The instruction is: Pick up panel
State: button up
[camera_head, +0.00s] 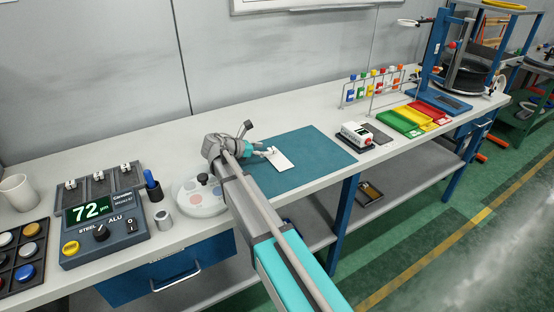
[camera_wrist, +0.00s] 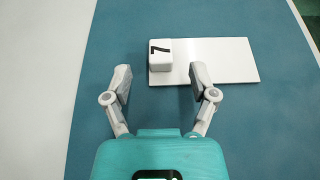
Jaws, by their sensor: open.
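The panel (camera_head: 281,161) is a flat white rectangle lying on the blue-green mat (camera_head: 318,151). In the wrist view the panel (camera_wrist: 226,62) has a small white block (camera_wrist: 160,60) marked with a dark 7 at its left end. My gripper (camera_head: 266,151) is over the mat beside the panel. In the wrist view my gripper (camera_wrist: 158,73) is open, with its fingertips apart, the right one overlapping the panel's near edge and the left one left of the block. Nothing is held between the fingers. I cannot tell the height of the fingertips above the mat.
A grey gauge box (camera_head: 100,222) reading 72, a pale round disc (camera_head: 201,195) and a metal cylinder (camera_head: 163,219) stand to the left. A small white device (camera_head: 356,135) and coloured trays (camera_head: 414,119) stand to the right. The mat around the panel is clear.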

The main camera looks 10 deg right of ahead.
aim_at(268, 150)
jog(key=shift+b+x, duration=0.5)
jog(key=shift+x, duration=1.25)
jog(key=shift+c, duration=0.2)
grip_shut()
